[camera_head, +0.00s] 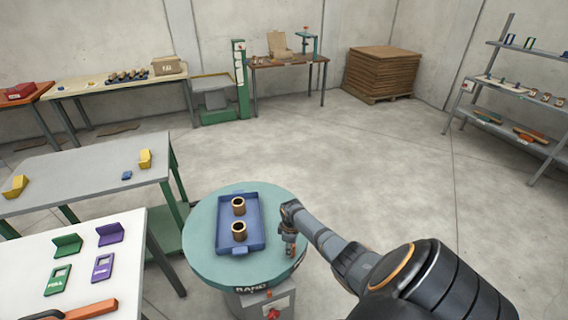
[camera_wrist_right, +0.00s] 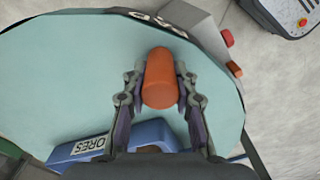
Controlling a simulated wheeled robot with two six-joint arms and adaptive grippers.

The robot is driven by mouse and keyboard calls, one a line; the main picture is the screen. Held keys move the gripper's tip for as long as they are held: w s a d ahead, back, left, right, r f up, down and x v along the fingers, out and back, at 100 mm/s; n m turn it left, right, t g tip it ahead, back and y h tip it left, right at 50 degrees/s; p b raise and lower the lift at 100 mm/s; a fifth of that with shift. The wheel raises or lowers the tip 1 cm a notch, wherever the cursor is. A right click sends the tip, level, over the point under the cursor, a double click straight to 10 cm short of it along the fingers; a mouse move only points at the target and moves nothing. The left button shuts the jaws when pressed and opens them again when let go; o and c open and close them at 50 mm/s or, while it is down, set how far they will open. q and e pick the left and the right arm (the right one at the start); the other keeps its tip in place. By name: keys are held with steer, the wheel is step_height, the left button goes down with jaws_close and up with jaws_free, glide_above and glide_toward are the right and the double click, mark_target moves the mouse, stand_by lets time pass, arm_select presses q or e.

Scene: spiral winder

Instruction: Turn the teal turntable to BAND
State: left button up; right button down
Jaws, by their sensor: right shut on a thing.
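The teal turntable (camera_head: 205,235) is a round disc on a grey base with a red knob (camera_head: 272,313). Its front rim shows a dark label (camera_head: 254,290) that reads BAND. A blue tray (camera_head: 261,240) with two brown cores (camera_head: 239,230) stands on it; its CORES label shows in the wrist view (camera_wrist_right: 90,146). My right gripper (camera_head: 290,247) is at the disc's right edge. In the wrist view its fingers (camera_wrist_right: 160,85) are closed around an upright orange peg (camera_wrist_right: 160,78) on the disc. My left gripper is not in view.
A white table (camera_head: 130,270) at lower left holds green and purple holders and tags. A grey table (camera_head: 75,175) with yellow blocks stands behind it. Benches, a stack of brown boards (camera_head: 380,75) and a shelf (camera_head: 500,95) line the walls. The floor right of the disc is clear.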

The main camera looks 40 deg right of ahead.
mark_target(297, 243)
steer(key=d, duration=0.1)
steer(key=d+b, duration=0.1)
steer(key=d+n, duration=0.1)
steer(key=shift+w+f+b, duration=0.15)
steer(key=shift+w+b, duration=0.1)
steer(key=shift+b, duration=0.05)
steer(key=shift+w+d+b, duration=0.2)
steer(key=shift+d+b, duration=0.2)
steer(key=shift+d, duration=0.15)
steer(key=shift+w+d+b, duration=0.15)
steer(key=shift+d+b, duration=0.2)
steer(key=shift+d, duration=0.2)
steer(key=shift+d+r, duration=0.15)
steer(key=shift+r, duration=0.1)
steer(key=shift+w+r, duration=0.1)
steer(key=c, duration=1.3)
jaws_free()
steer(key=shift+d, duration=0.1)
steer(key=shift+o, duration=1.3)
steer(key=shift+f, duration=0.2)
